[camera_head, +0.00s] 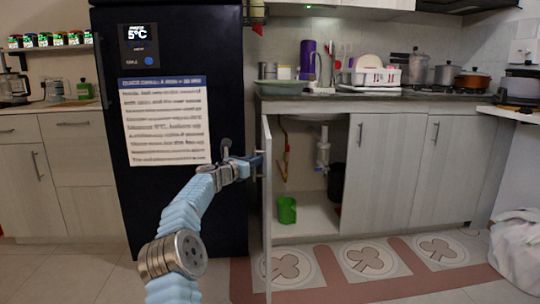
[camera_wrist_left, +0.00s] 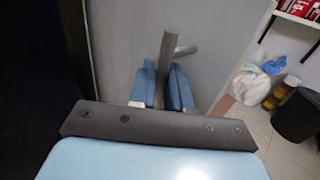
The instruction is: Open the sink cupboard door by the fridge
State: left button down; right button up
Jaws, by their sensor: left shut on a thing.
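The sink cupboard door (camera_head: 267,205) by the fridge stands open in the head view, swung out and seen nearly edge-on. The cupboard interior (camera_head: 310,215) shows behind it, with a white drain pipe. My left gripper (camera_head: 252,161) is at the upper part of the door, on its fridge side. In the left wrist view, the blue fingers (camera_wrist_left: 166,88) are shut around the metal door handle (camera_wrist_left: 168,50), and the grey door face (camera_wrist_left: 125,45) lies just beyond them. My right gripper is in neither view.
The black fridge (camera_head: 230,110) stands close to the left of the open door. A green cup (camera_head: 287,210) and a dark bin (camera_head: 337,182) are inside the cupboard. Patterned floor mats (camera_head: 370,260) lie in front. A white bag (camera_head: 515,255) sits at the far right.

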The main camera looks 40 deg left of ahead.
pick_arm(q)
jog(key=s+a+p, duration=0.1)
jog(key=s+a, duration=0.1)
jog(key=a, duration=0.1)
jog(key=s+a+p, duration=0.1)
jog(key=a, duration=0.1)
jog(key=shift+s+p, duration=0.15)
jog(key=shift+p, duration=0.15)
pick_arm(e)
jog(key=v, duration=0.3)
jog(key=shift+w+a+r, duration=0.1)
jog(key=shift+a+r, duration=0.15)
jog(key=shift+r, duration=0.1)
pick_arm(q)
jog(key=c, duration=1.3)
grip_release()
jog(key=s+b, duration=0.4)
jog(key=s, duration=0.9)
jog(key=shift+s+d, duration=0.3)
jog(key=shift+d, duration=0.15)
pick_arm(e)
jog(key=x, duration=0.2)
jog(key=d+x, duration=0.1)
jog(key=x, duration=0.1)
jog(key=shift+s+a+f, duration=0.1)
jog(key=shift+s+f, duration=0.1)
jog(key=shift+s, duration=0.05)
